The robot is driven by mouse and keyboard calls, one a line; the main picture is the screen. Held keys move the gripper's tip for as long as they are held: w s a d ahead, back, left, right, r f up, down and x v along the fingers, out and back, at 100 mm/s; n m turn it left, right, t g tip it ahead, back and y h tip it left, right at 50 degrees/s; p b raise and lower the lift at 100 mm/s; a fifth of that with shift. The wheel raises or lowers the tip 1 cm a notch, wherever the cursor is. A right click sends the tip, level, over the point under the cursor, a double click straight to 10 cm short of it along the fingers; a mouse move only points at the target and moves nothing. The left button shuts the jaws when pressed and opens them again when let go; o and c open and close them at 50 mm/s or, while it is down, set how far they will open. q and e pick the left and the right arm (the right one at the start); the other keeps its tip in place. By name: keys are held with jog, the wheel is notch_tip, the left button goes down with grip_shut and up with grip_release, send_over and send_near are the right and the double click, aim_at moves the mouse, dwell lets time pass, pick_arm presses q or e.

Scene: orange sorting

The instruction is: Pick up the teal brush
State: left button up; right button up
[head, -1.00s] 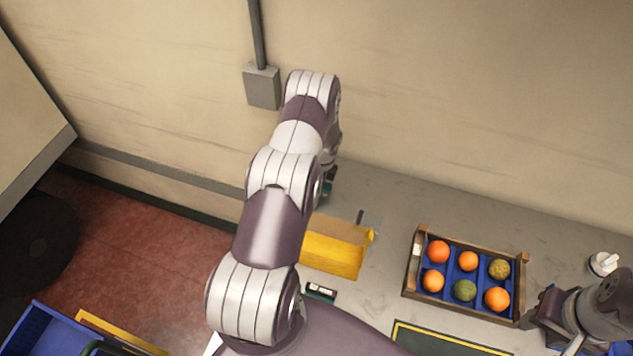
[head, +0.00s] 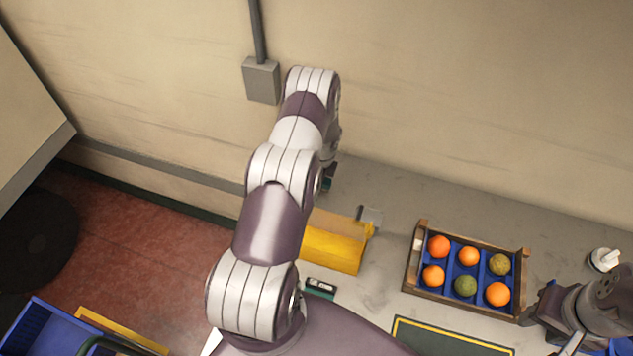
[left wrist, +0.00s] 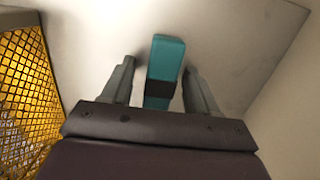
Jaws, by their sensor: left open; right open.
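The teal brush (left wrist: 165,60) shows in the left wrist view as a teal block with a dark band near its lower end. It lies between the two fingers of my left gripper (left wrist: 158,88), which is open, with a gap on each side of it. My right gripper (head: 572,345) is at the lower right edge of the head view, partly cut off, right of the crate.
A yellow bin (head: 333,247) stands close to my left arm, and its mesh side (left wrist: 25,75) shows in the left wrist view. A wooden crate (head: 413,262) holds oranges and greenish fruit. A dark mat (head: 440,340) lies in front. The wall is behind the table.

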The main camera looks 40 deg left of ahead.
pick_arm(q)
jog(key=c, duration=1.1)
jog(key=shift+o, duration=0.2)
